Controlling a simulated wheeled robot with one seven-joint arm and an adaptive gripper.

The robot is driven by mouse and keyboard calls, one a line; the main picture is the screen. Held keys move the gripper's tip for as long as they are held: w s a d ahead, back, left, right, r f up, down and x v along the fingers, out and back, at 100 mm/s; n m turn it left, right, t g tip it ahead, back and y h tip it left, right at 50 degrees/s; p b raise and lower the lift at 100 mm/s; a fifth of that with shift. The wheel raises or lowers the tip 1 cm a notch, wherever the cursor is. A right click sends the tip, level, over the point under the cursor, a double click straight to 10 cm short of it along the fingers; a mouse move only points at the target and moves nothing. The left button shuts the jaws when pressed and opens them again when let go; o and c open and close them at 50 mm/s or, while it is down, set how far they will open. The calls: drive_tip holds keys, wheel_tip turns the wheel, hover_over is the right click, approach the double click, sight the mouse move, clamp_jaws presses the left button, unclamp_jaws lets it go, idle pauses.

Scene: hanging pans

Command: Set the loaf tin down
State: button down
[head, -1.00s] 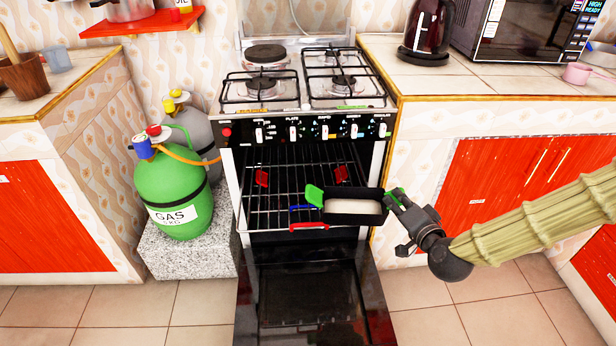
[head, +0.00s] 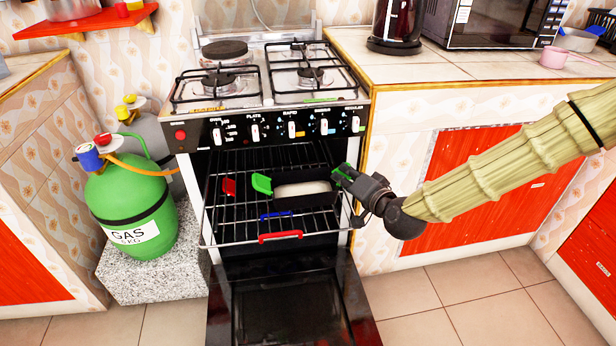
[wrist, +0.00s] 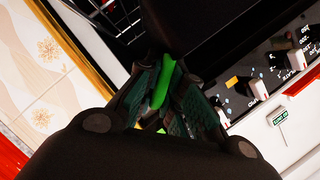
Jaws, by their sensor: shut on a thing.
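The loaf tin (head: 291,203) is a dark rectangular tin with green handles at both ends and pale contents. In the head view it is inside the open oven, over the wire rack (head: 232,231). I cannot tell whether its base touches the rack. My gripper (head: 342,174) comes in from the right and is shut on the tin's right green handle. In the wrist view that green handle (wrist: 163,82) sits between my fingers, and the dark tin fills the top.
The oven door (head: 285,306) hangs open below the rack. Red and blue clips sit on the rack. The stove's control panel (head: 270,128) is just above the tin. A green gas bottle (head: 130,205) stands on a stone block at left; the counter (head: 470,75) is at right.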

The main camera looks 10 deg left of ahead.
sight(333, 193)
drive_tip(key=shift+w+a+f+b, duration=0.55)
drive_tip(key=shift+w+a+f, duration=0.2)
drive_tip(key=shift+a, duration=0.85)
drive_tip(key=shift+w+a+f+b, duration=0.55)
drive_tip(key=shift+w+a+f, duration=0.2)
drive_tip(key=shift+a, duration=0.9)
drive_tip(key=shift+w+a+f+b, duration=0.55)
drive_tip(key=shift+w+a+f, duration=0.2)
drive_tip(key=shift+a, duration=0.85)
drive_tip(key=c, duration=1.5)
unclamp_jaws()
drive_tip(key=shift+s, duration=0.1)
drive_tip(key=p+v, duration=0.2)
drive_tip(key=v, duration=1)
